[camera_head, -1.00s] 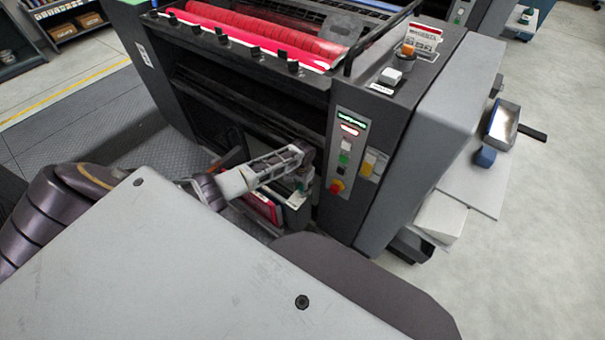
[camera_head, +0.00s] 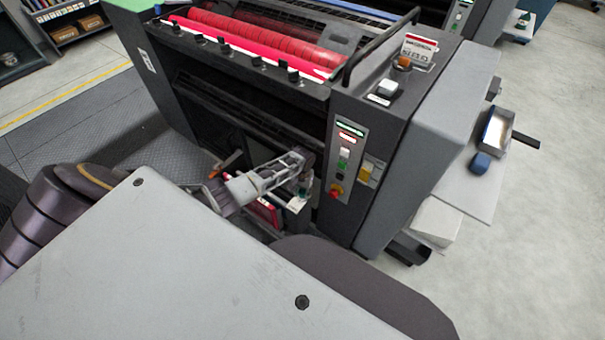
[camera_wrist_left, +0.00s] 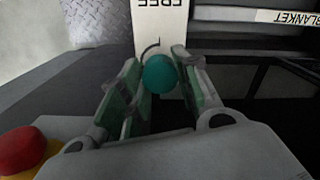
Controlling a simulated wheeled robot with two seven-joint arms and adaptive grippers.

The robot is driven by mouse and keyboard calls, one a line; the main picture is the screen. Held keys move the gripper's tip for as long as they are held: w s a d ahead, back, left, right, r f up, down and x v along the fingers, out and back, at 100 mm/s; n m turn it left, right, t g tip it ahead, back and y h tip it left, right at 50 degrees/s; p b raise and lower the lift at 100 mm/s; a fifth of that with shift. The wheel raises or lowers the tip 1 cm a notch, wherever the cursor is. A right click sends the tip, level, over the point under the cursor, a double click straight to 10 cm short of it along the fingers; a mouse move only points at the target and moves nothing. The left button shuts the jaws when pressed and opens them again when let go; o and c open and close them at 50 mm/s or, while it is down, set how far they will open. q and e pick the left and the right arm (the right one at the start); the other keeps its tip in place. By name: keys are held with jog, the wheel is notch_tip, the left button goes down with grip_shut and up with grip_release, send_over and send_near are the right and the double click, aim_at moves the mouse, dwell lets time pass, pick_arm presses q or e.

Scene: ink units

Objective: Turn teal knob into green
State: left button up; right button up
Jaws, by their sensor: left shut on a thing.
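The teal knob (camera_wrist_left: 159,74) is round and shows between the two fingers of my left gripper (camera_wrist_left: 156,88) in the left wrist view. The gripper is shut on it, with green pads on the inner sides of the fingers. Behind the knob is a white label (camera_wrist_left: 160,25) with the upside-down word FREE and a thin dark curved line. In the head view my left gripper (camera_head: 303,178) reaches low on the press front, left of the button panel, and mostly hides the knob. I cannot make out a green mark on the dial. My right gripper is not in view.
The button panel (camera_head: 346,160) stands close to the right of the gripper. A red button (camera_wrist_left: 22,150) on yellow is near the gripper's lower left in the wrist view. The grey press (camera_head: 400,130) rises above, with red rollers (camera_head: 262,38). Open floor (camera_head: 540,240) lies right.

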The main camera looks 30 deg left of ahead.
aim_at(303, 192)
pick_arm(q)
jog(key=o, duration=1.1)
jog(key=shift+c, duration=0.2)
jog(key=shift+r, duration=0.1)
notch_tip(303, 192, up, 12)
dwell(0.7)
dwell(0.5)
